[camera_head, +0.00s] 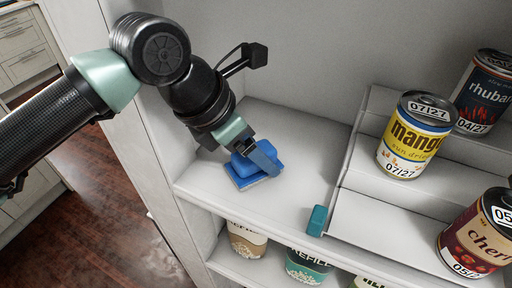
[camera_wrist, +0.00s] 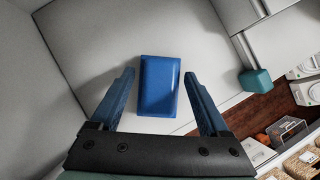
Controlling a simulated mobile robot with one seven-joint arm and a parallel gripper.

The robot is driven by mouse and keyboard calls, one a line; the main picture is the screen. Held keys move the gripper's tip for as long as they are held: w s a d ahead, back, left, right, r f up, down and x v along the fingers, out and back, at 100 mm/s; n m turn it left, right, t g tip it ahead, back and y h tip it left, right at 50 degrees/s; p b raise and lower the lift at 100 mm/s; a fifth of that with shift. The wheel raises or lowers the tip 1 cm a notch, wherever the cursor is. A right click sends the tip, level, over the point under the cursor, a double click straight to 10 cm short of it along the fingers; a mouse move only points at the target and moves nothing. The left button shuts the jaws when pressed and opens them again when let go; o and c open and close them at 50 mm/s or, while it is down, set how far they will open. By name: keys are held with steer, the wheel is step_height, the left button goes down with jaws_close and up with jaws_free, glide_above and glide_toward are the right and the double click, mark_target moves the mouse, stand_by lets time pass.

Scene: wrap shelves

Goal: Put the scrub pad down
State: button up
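The scrub pad (camera_head: 242,167) is a blue block with a lighter blue base. It lies flat on the white shelf board (camera_head: 290,188), near the front edge at the left. The wrist view shows it as a blue rectangle (camera_wrist: 158,88). My gripper (camera_wrist: 160,74) is open, with one blue finger on each side of the pad and a gap visible on both sides. In the head view my gripper (camera_head: 262,158) is low over the pad, and one finger hides part of it. Contact with the pad cannot be told from there.
A white stepped riser (camera_head: 375,221) stands to the right, bearing a mango can (camera_head: 408,140), a rhubarb can (camera_head: 485,95) and a cherry can (camera_head: 475,235). A small teal block (camera_head: 317,220) sits at its front left corner. Refill tubs (camera_head: 247,240) stand below. The left side panel is close.

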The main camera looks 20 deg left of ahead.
steer(key=shift+r+p, duration=0.2)
steer(key=shift+p, duration=0.4)
steer(key=shift+s+a+r, duration=0.15)
steer(key=shift+a+r, duration=0.05)
steer(key=shift+a, duration=0.05)
steer(key=b+v, duration=0.3)
steer(key=v, duration=0.9)
steer(key=shift+d, duration=0.15)
steer(key=shift+s, duration=0.1)
